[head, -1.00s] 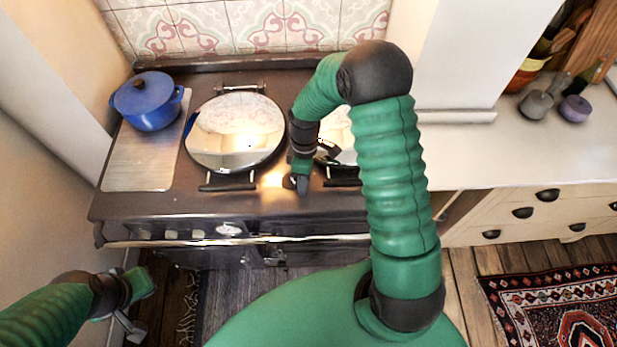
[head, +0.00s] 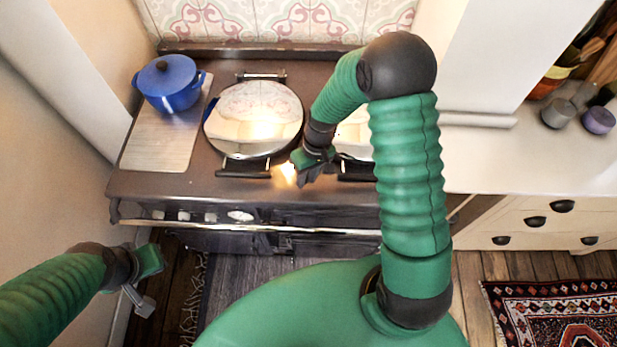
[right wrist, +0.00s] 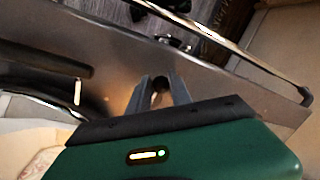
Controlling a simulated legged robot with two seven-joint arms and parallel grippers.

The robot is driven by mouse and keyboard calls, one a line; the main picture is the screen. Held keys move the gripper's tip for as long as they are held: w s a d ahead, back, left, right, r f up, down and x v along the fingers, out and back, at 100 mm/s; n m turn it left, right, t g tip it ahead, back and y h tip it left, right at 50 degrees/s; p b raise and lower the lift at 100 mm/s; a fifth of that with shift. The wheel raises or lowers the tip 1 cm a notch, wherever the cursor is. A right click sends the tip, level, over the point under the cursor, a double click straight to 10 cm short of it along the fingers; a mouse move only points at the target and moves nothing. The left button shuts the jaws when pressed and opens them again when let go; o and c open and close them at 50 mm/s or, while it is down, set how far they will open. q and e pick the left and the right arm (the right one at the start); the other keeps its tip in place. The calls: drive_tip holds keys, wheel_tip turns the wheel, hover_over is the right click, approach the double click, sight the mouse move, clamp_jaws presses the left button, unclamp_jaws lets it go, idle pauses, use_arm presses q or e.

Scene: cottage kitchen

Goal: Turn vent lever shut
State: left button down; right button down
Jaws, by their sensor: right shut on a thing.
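My right gripper (head: 307,174) is over the front part of the range top, between the two round lids. In the right wrist view my right gripper (right wrist: 159,90) has its fingers on either side of a small dark rounded knob (right wrist: 160,83), which looks like the end of the vent lever. The fingers are shut on it. The rest of the lever is hidden, so its angle cannot be told. My left gripper (head: 140,298) hangs low at the left, away from the range, and its fingers are too unclear to judge.
The range top (head: 200,186) holds a shiny round lid (head: 253,120) left of my right gripper. A second lid (head: 355,137) is partly hidden behind my right arm. A blue pot (head: 170,85) stands at the back left. A rail (head: 230,226) runs along the front.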

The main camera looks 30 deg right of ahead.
use_arm(q)
drive_tip(key=shift+d, duration=0.1)
use_arm(e)
drive_tip(key=shift+w, duration=0.35)
drive_tip(key=c, duration=1.4)
unclamp_jaws()
drive_tip(key=shift+c, duration=0.2)
drive_tip(key=shift+o, duration=1.3)
drive_tip(key=shift+w+f, duration=0.2)
drive_tip(key=shift+r, duration=0.25)
use_arm(q)
drive_tip(key=shift+b+x, duration=0.85)
drive_tip(key=shift+x, duration=0.15)
use_arm(e)
drive_tip(key=d+r, duration=0.3)
drive_tip(key=r, duration=1.3)
use_arm(q)
drive_tip(key=shift+w, duration=0.1)
use_arm(e)
drive_tip(key=shift+w+d, duration=0.1)
drive_tip(key=shift+d, duration=0.05)
